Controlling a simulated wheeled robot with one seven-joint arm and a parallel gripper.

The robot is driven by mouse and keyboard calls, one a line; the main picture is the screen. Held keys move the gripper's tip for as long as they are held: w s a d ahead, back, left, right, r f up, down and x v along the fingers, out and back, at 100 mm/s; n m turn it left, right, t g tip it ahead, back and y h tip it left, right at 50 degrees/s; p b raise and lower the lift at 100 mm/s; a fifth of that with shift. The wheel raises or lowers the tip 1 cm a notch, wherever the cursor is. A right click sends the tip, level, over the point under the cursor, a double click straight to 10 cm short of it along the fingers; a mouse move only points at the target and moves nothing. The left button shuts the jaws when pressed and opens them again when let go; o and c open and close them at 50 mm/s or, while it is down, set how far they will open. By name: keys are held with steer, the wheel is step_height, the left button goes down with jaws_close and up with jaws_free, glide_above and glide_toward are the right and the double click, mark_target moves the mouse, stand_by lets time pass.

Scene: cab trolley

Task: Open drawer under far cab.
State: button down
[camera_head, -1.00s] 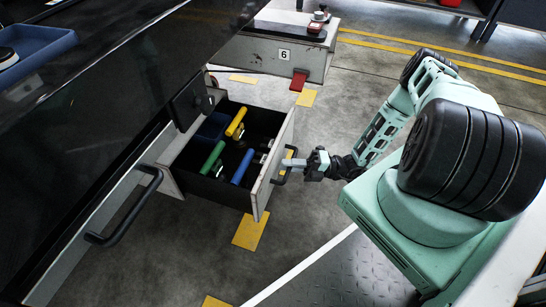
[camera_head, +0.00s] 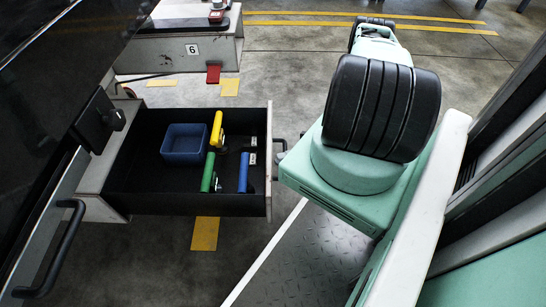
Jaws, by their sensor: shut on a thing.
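The drawer (camera_head: 160,204) under the cab at the left stands pulled far out, with its black inside open to view. Its pale front panel (camera_head: 269,175) faces right, seen nearly edge-on. The dark drawer handle (camera_head: 280,141) shows only in part to the right of the panel. My gripper (camera_head: 279,157) is at this handle and shut on it. Only a small bit of the fingertips shows, and the rest is hidden behind my green arm.
The drawer holds a blue bin (camera_head: 184,144) and tools with yellow (camera_head: 216,130), green (camera_head: 208,172) and blue (camera_head: 243,172) handles. A second handle (camera_head: 58,250) is at lower left. A unit marked 6 (camera_head: 192,49) stands behind. Floor shows below the drawer.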

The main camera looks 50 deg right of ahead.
steer(key=shift+s+d, duration=0.85)
steer(key=shift+s, duration=0.15)
steer(key=c, duration=1.7)
jaws_free()
steer(key=shift+c, duration=0.2)
steer(key=p+v, duration=0.1)
steer(key=v, duration=1.6)
steer(key=shift+s+d, duration=0.15)
